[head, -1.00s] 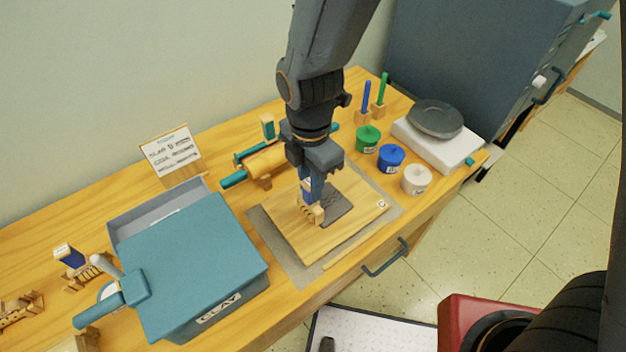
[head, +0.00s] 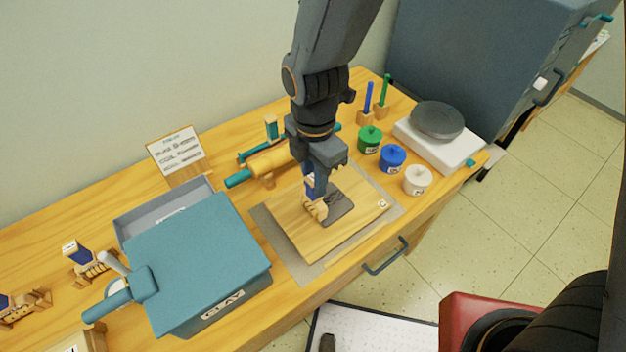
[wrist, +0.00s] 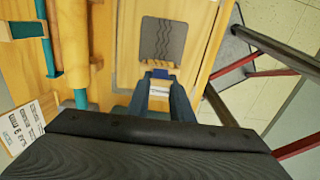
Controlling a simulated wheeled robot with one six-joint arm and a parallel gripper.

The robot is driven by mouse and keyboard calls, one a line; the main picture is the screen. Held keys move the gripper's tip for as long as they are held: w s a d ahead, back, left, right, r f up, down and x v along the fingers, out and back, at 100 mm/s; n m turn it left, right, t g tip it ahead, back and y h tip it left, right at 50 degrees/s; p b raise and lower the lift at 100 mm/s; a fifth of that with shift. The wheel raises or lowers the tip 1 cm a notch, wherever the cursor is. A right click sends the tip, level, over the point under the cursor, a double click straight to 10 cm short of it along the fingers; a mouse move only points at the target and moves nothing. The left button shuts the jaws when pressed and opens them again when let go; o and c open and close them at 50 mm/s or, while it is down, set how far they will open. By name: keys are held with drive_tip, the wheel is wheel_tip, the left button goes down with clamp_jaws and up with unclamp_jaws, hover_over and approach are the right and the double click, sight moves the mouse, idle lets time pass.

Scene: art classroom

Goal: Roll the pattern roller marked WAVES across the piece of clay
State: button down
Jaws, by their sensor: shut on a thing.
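The clay (head: 341,211) is a flat dark grey slab on the wooden board (head: 296,239). In the wrist view, dark wavy lines run along the clay (wrist: 160,38). My gripper (head: 312,182) is shut on the blue handle of the pattern roller (head: 317,209), whose wooden roller end points down. In the wrist view, the roller (wrist: 159,68) lies across the near edge of the clay, below my gripper's fingers (wrist: 160,97). I cannot tell whether it presses on the clay. A white label on the handle is too small to read.
A teal CLAY box (head: 200,259) stands left of the board. A large rolling pin (head: 268,163) lies behind it. Colored jars (head: 392,157) and a scale (head: 464,149) stand to the right. Other blue-handled rollers (head: 76,251) rest at the far left.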

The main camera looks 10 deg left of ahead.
drive_tip(key=shift+r+p, duration=2.35)
drive_tip(key=shift+r, duration=1)
